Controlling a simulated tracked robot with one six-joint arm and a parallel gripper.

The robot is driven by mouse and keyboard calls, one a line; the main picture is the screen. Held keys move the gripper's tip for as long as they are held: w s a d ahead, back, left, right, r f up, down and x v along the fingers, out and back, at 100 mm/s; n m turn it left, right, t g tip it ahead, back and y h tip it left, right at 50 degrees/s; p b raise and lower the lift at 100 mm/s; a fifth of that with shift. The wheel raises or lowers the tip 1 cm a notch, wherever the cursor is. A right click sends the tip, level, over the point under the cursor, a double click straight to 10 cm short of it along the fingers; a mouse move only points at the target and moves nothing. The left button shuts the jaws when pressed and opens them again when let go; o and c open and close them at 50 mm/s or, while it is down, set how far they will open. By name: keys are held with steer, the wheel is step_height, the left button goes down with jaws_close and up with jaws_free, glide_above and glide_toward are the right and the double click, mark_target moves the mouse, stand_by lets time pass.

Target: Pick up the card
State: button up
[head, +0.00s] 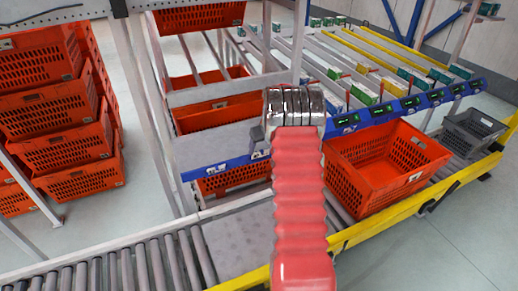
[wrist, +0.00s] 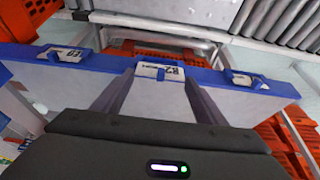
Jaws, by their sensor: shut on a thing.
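A white card (wrist: 158,70) marked with dark print sits at the middle of the blue rail in the wrist view, beside a small blue clip. My gripper (wrist: 160,85) reaches it with one dark finger at each side, and the fingers are shut on the card. The card still appears to be at the rail; whether it is clear of its clip cannot be told. The blue rail (head: 219,168) shows there to the left of my arm.
Other cards sit along the rail, one to the left (wrist: 65,53) and one to the right (wrist: 246,80). An orange tote (head: 385,165) stands on rollers right of my arm, with a grey crate (head: 470,132) beyond. Orange totes (head: 75,130) are stacked at left.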

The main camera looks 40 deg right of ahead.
steer(key=s+a, duration=0.2)
steer(key=s, duration=0.5)
steer(key=s+a, duration=0.2)
steer(key=s, duration=0.6)
steer(key=shift+s+a, duration=0.3)
steer(key=w+a+r+n, duration=0.1)
steer(key=w+a+r, duration=0.2)
steer(key=a, duration=1)
steer(key=w+a+r+n, duration=0.1)
steer(key=w+a+r, duration=0.1)
steer(key=a, duration=1.1)
steer(key=w+a+r+n+y, duration=0.1)
steer(key=w+a+r, duration=0.2)
steer(key=a, duration=1.1)
steer(key=shift+w+r, duration=0.35)
steer(key=shift+w, duration=0.4)
